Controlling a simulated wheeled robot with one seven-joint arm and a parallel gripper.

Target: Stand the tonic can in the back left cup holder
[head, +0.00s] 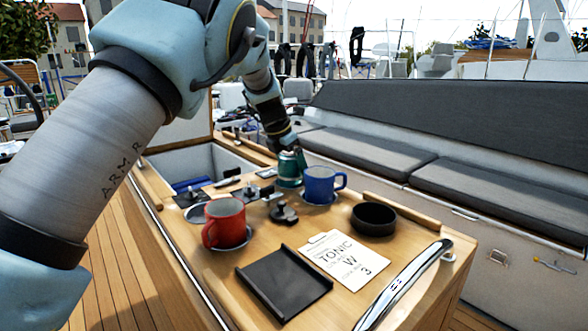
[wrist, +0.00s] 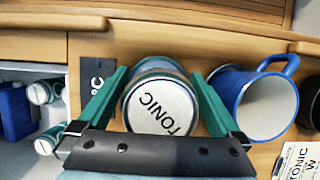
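The tonic can (wrist: 160,105) is teal with a pale lid marked TONIC. My gripper (wrist: 160,88) has one green finger on each side of it, close against its wall. In the head view the can (head: 290,170) is at the table's far side, just left of the blue mug (head: 320,183); the blue mug (wrist: 262,100) is right of my gripper in the wrist view. The can's base is hidden, so I cannot tell whether it rests on anything. A red mug (head: 224,222) stands nearer, and a grey round holder ring (head: 194,213) shows left of it.
A black round bowl (head: 373,218), a TONIC card (head: 345,258) and a black tray (head: 284,282) lie on the near table. Metal fittings (head: 283,213) stand mid-table. An open locker (wrist: 35,110) with cans is at left. A wooden rail (wrist: 50,22) edges the far side.

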